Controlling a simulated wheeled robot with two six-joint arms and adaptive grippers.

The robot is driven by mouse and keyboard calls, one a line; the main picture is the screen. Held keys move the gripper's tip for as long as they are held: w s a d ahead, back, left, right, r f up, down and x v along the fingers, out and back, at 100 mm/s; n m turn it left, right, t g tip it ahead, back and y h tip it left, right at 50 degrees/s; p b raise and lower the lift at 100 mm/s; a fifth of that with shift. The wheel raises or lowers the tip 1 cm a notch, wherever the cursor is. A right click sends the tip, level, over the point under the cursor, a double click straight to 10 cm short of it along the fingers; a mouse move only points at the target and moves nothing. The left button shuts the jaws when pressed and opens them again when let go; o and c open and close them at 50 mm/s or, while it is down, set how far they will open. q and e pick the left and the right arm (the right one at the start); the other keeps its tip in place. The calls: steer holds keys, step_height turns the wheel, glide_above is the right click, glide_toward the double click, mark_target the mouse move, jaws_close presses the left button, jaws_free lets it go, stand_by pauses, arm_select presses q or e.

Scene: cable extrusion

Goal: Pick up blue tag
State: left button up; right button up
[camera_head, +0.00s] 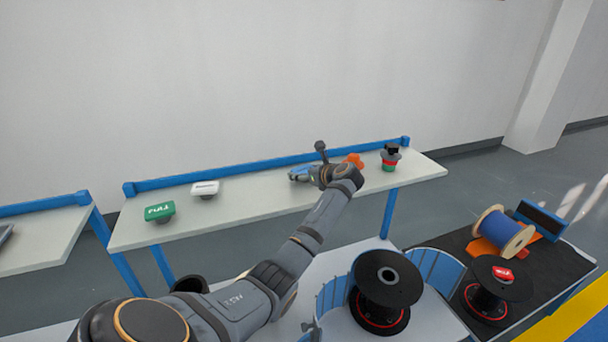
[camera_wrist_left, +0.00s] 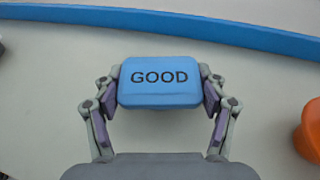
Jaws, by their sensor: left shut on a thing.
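The blue tag (camera_wrist_left: 159,82) is a rounded block with the word GOOD on its face. In the left wrist view it sits between the two fingers of my left gripper (camera_wrist_left: 160,100), which touch its left and right sides. In the head view my left gripper (camera_head: 306,174) is over the far table, and a bit of blue shows at its fingers. Whether the tag rests on the table or is lifted is hard to tell. My right gripper is not in view.
The long white table (camera_head: 260,196) has a blue rail along its back. A green tag (camera_head: 159,211) and a white tag (camera_head: 205,188) lie to the left. An orange object (camera_head: 354,160) and a black-red-green item (camera_head: 390,157) stand to the right. Cable spools (camera_head: 387,280) are nearer.

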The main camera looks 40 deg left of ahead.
arm_select(q)
step_height(320, 180, up, 2)
steer(key=shift+r+b, duration=0.25)
steer(key=shift+b, duration=0.1)
steer(key=a+r+b+v, duration=0.1)
steer(key=r+b+v, duration=0.2)
steer(key=v, duration=1.4)
steer(key=shift+a+r+b, duration=0.25)
steer(key=shift+b, duration=0.8)
steer(key=shift+w, duration=0.15)
